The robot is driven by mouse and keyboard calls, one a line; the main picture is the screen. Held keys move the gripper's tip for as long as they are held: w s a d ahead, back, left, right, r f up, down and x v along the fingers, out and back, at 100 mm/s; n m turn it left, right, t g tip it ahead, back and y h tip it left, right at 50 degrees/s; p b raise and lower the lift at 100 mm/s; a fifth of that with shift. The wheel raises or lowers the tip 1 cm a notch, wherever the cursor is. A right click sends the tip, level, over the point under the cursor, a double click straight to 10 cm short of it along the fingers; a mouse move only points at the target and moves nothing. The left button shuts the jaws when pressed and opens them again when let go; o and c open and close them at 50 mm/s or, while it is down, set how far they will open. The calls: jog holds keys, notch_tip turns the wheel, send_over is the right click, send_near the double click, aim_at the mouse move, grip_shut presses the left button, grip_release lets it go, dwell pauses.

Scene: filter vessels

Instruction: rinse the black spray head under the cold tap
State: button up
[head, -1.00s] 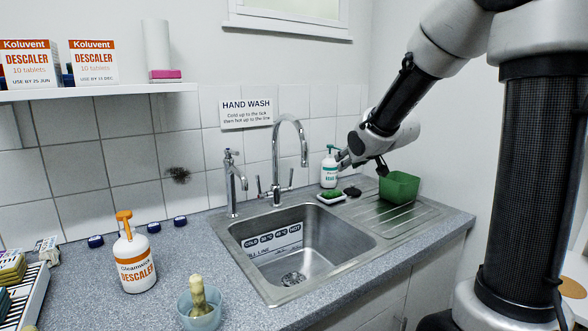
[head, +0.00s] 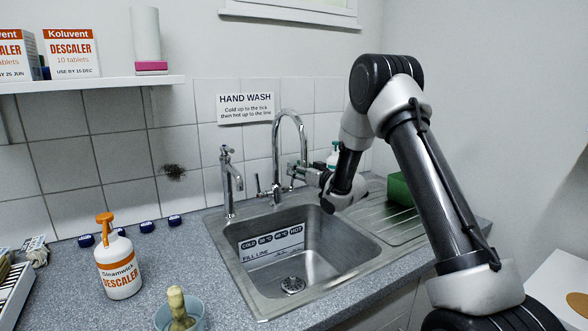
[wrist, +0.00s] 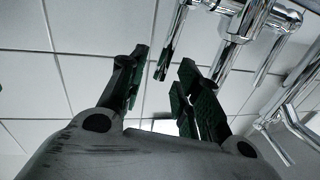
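My gripper (head: 300,172) is beside the tall chrome mixer tap (head: 278,150), over the back right of the sink (head: 335,268). In the wrist view my gripper (wrist: 164,65) has its dark green-padded fingers apart, with no object seen held between them. Chrome tap parts (wrist: 240,30) show beyond and to the right of the fingers. A smaller chrome tap (head: 228,182) stands left of the mixer. I cannot tell from the frames which is the cold tap. I cannot make out the black spray head; the area behind my gripper and arm is hidden.
A Cleamwick descaler bottle (head: 119,268) with an orange pump and a blue cup (head: 180,318) stand left of the sink. The soap bottle (head: 333,156) and green tub (head: 399,190) are partly behind my arm. The sink bowl is empty.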

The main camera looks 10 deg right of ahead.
jog(key=shift+x, duration=1.05)
grip_shut()
jog(key=shift+s+d+f+n+t+y, duration=0.1)
jog(key=shift+s+d+n+t+y, duration=0.1)
jog(key=shift+s+t+y, duration=0.35)
jog(key=shift+s+d+f+n+t+y, duration=0.15)
jog(key=shift+s+t+y, duration=0.3)
jog(key=shift+t, duration=0.3)
jog(key=shift+r, duration=0.1)
grip_release()
